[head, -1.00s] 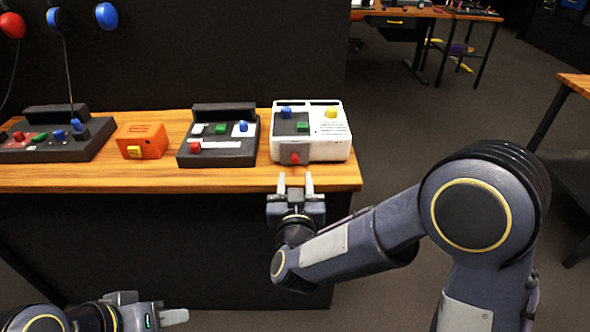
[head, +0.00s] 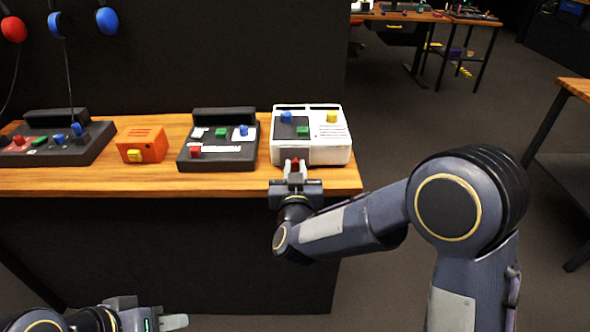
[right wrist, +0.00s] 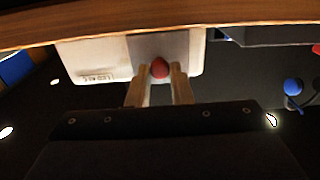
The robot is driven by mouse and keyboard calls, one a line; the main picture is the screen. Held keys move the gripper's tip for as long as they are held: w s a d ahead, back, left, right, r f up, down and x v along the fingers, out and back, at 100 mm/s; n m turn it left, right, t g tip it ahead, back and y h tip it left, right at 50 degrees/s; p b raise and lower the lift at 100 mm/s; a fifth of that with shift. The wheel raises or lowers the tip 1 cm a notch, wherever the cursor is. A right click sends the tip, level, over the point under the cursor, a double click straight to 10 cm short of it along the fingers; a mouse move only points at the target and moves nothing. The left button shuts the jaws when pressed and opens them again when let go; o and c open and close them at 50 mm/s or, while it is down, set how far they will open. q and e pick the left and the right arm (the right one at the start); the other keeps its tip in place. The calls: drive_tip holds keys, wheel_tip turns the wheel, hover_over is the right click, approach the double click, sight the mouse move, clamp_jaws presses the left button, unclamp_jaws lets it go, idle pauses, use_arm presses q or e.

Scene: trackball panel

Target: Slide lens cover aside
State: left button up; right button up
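The white panel box (head: 335,145) stands at the right end of the wooden bench. A grey plate (right wrist: 180,44) on its front carries a red knob (right wrist: 159,68), which also shows in the head view (head: 295,162). I cannot tell for certain which part is the lens cover. The fingers also show in the right wrist view (right wrist: 161,75). My left gripper (head: 150,309) is open and empty, low in front of the bench.
A dark console (head: 218,160), an orange box (head: 141,146) and another dark console (head: 55,155) stand left of the white box. Bare bench top (head: 230,185) runs along the front edge. Headsets hang on the dark wall, upper left.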

clamp_jaws()
drive_tip(key=d+b, duration=0.2)
drive_tip(key=d, duration=0.5)
drive_tip(key=shift+d, duration=0.25)
drive_tip(key=o, duration=0.8)
unclamp_jaws()
drive_tip(key=shift+o, duration=0.2)
drive_tip(key=s, duration=0.8)
drive_tip(key=shift+w, duration=0.1)
